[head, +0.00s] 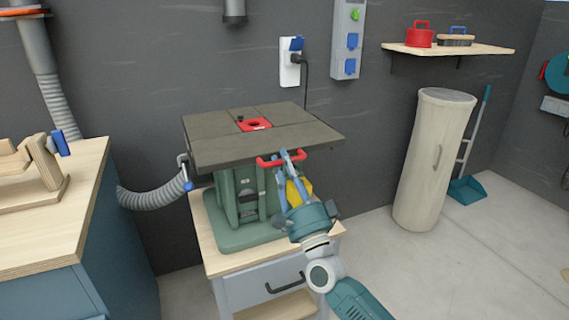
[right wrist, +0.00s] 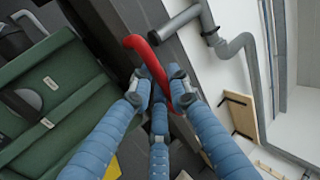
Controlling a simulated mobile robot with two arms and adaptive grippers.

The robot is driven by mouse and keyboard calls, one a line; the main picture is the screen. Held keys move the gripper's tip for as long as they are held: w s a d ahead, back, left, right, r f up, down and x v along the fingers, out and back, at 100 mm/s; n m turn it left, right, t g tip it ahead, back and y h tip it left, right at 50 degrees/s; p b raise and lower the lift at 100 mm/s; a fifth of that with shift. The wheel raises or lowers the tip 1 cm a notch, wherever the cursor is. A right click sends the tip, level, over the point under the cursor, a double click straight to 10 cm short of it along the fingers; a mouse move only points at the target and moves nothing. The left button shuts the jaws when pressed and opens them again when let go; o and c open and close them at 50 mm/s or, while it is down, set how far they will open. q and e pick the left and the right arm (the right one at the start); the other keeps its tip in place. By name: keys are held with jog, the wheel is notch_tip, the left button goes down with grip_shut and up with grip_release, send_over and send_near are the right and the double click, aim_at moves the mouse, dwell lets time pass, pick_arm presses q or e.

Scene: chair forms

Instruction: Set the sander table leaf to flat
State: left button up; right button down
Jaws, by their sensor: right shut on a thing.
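The sander (head: 236,195) has a green body and stands on a small wooden-topped cabinet. Its grey table leaf (head: 215,148) is on top and looks close to level, though I cannot tell if it is exactly flat. A red handle (head: 281,160) sits at the leaf's front edge. My right gripper (head: 287,157) reaches up from below and is shut on this handle. In the right wrist view the blue fingers close around the red handle (right wrist: 147,62), with the green body (right wrist: 55,95) at the left. My left gripper is not in view.
A wooden workbench (head: 60,240) stands at the left, with a grey hose (head: 150,198) running to the sander. A pale cylinder (head: 432,160) stands at the right near a teal dustpan (head: 467,189). A shelf (head: 490,49) hangs above. The floor at right is clear.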

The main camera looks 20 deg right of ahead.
jog(key=shift+d+r, duration=0.15)
jog(key=shift+r, duration=0.5)
jog(key=c, duration=1.7)
grip_release()
jog(key=shift+s+d, duration=0.1)
jog(key=shift+s+f, duration=0.1)
jog(key=shift+f, duration=0.2)
jog(key=v, duration=1.2)
jog(key=shift+f, duration=0.25)
